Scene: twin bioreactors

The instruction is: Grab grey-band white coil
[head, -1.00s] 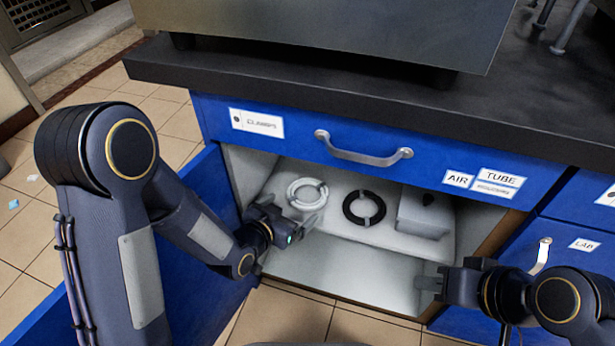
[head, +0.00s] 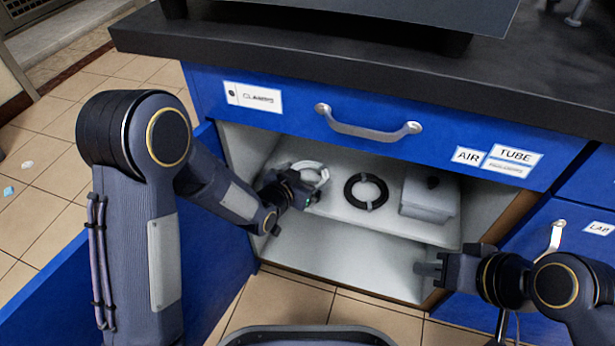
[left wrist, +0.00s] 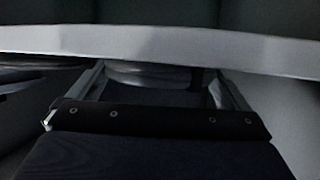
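The white coil (head: 313,167) lies on the cabinet's upper shelf, at the left, partly hidden behind my left gripper (head: 306,193). Its grey band is hard to make out now. In the left wrist view the fingers of my left gripper (left wrist: 160,88) stand wide apart, and part of a pale ring, the white coil (left wrist: 140,74), shows between and beyond them. I cannot tell whether they touch it. My right gripper (head: 424,268) is outside the cabinet opening at the lower right, away from the coil; its finger gap is not clear.
A black coil (head: 365,203) lies just right of the white one, and a grey lidded box (head: 429,196) stands further right on the shelf (head: 395,222). The blue drawer front (head: 290,112) closes in the space above. An open blue door (head: 90,285) is at the left.

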